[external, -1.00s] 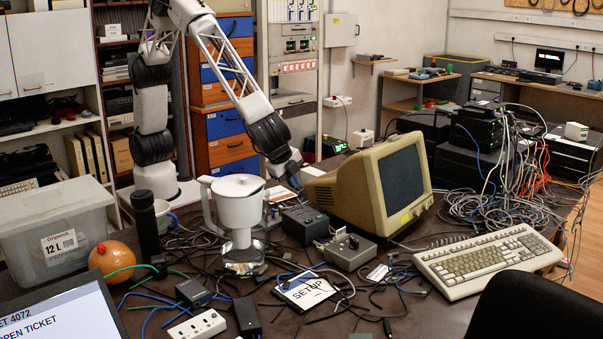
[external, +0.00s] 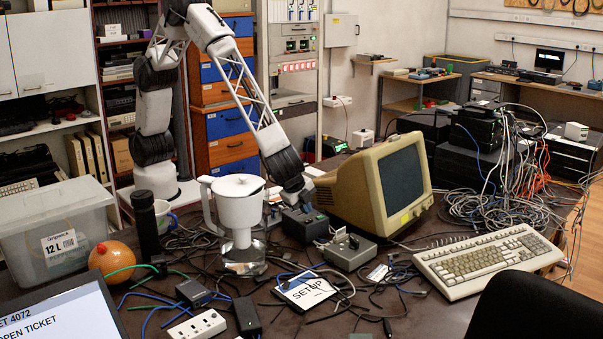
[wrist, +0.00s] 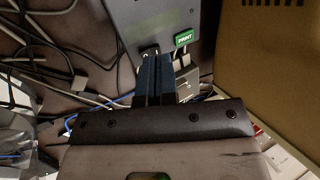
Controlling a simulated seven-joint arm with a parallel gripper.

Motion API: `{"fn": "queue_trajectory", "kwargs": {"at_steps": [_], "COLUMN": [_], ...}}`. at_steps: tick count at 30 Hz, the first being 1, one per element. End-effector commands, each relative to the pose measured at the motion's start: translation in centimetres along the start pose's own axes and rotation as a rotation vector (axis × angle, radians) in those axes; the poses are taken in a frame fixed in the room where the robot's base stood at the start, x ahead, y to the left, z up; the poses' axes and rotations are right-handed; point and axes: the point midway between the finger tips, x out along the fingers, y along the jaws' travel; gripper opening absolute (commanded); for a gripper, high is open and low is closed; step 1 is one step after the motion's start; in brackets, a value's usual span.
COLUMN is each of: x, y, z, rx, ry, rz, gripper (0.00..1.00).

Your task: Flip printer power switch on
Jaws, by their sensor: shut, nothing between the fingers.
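The printer is a small dark grey box (external: 304,225) on the table, left of the beige monitor. In the wrist view its grey body (wrist: 150,18) fills the top middle. Its face carries a green button labelled PRINT (wrist: 184,39) and a small black rocker switch (wrist: 149,50) with a pale mark. My gripper (wrist: 157,58) is shut and empty, its dark fingertips right at the lower edge of the switch and left of the green button. The fingers partly cover the switch; I cannot tell contact or its position. In the external view my gripper (external: 307,208) is down at the printer.
The beige monitor (external: 378,188) stands close on the right. A white and clear pitcher (external: 238,205) stands close on the left. A grey box with a knob (external: 350,250) sits in front, right of the printer. Loose cables (wrist: 85,80) run around the printer.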

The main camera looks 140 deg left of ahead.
Motion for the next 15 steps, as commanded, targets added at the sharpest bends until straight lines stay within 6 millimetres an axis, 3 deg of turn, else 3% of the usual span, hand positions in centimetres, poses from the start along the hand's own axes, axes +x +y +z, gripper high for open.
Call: {"fn": "queue_trajectory", "kwargs": {"at_steps": [6,15], "x": [2.0,2.6], "y": [0.0,0.0], "z": [0.0,0.0], "rx": [-0.001,-0.001], "ry": [0.0,0.001], "rz": [0.0,0.0], "gripper": [0.0,0.0]}}
